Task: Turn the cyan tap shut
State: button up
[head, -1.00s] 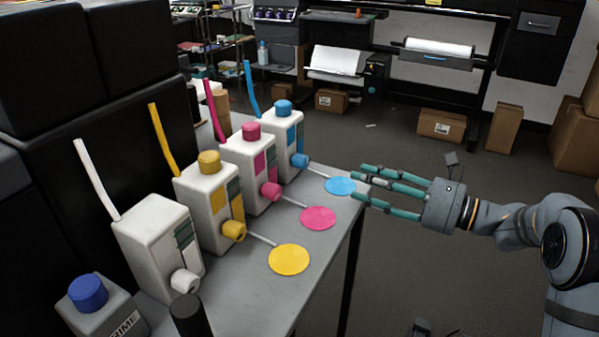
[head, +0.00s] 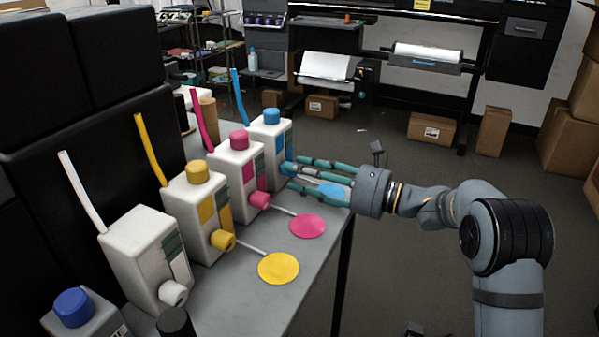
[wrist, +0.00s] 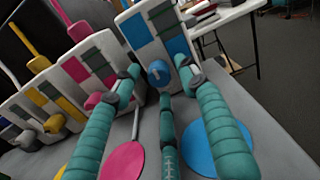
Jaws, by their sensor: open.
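The cyan tap (wrist: 158,72) is a round blue knob low on the front of the white container with a blue cap (head: 270,135). It stands at the far end of the row. In the head view my fingers mostly hide the tap. My gripper (head: 293,173) is open, its teal fingers spread and pointing at the tap. In the wrist view, the fingers (wrist: 160,85) reach to either side of the tap and below it. I cannot tell whether any finger touches it. A cyan puddle (wrist: 214,145) lies on the bench under my fingers.
Containers with magenta (head: 260,200), yellow (head: 223,240) and white (head: 172,293) taps stand along the grey bench (head: 215,300). Magenta (head: 307,226) and yellow (head: 278,268) puddles lie in front. Tubes rise behind the containers. The floor right of the bench is open.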

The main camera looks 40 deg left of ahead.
jog(key=shift+s+a, duration=0.1)
jog(key=shift+a, duration=0.2)
jog(key=shift+c, duration=0.4)
grip_shut()
